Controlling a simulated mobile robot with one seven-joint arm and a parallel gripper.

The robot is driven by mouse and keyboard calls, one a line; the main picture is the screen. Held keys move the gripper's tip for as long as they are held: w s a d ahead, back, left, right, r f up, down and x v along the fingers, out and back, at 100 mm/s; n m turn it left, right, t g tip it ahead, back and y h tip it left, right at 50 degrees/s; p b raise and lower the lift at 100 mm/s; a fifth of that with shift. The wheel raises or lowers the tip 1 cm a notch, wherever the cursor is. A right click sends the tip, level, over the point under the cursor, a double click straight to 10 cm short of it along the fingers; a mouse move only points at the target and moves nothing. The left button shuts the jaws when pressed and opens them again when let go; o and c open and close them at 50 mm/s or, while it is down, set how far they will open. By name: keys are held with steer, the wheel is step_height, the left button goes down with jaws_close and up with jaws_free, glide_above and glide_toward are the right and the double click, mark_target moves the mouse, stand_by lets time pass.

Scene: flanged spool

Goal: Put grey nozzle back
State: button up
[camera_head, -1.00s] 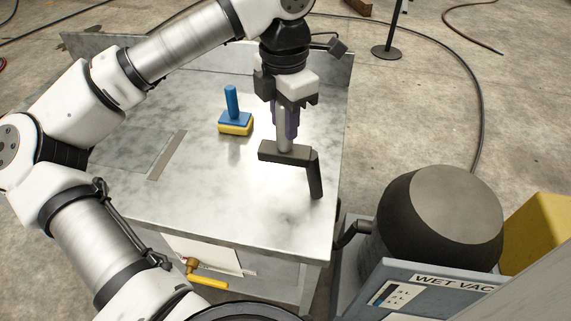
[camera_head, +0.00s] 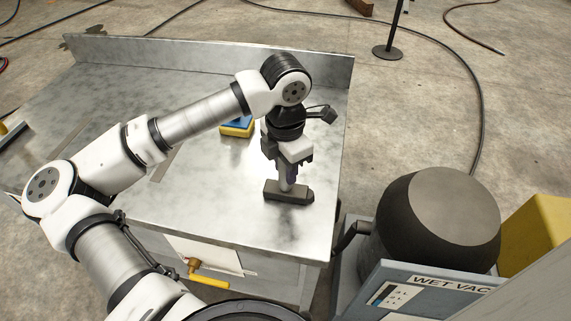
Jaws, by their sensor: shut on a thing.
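The grey nozzle has a short grey tube and a wide dark head (camera_head: 288,192). It is below my gripper (camera_head: 289,168), near the right side of the metal table (camera_head: 215,205). My gripper points down and is shut on the grey tube, with the dark head sticking out beneath. The head is at or just above the table top; I cannot tell whether it touches. The fingers hide most of the tube.
A blue and yellow block tool (camera_head: 237,128) stands left of my gripper, partly hidden by my arm. Another tool (camera_head: 12,136) lies at the table's far left. A raised ledge (camera_head: 210,58) runs along the back. The wet vac (camera_head: 440,220) stands on the floor at right.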

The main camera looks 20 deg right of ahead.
steer(key=shift+f+b, duration=0.2)
steer(key=shift+b, duration=0.1)
steer(key=o, duration=0.9)
steer(key=shift+o, duration=0.2)
steer(key=shift+r, duration=0.1)
steer(key=shift+r+p, duration=0.25)
steer(key=shift+p, duration=0.2)
step_height(320, 180, up, 12)
steer(key=shift+f+b, duration=0.1)
steer(key=shift+b, duration=0.7)
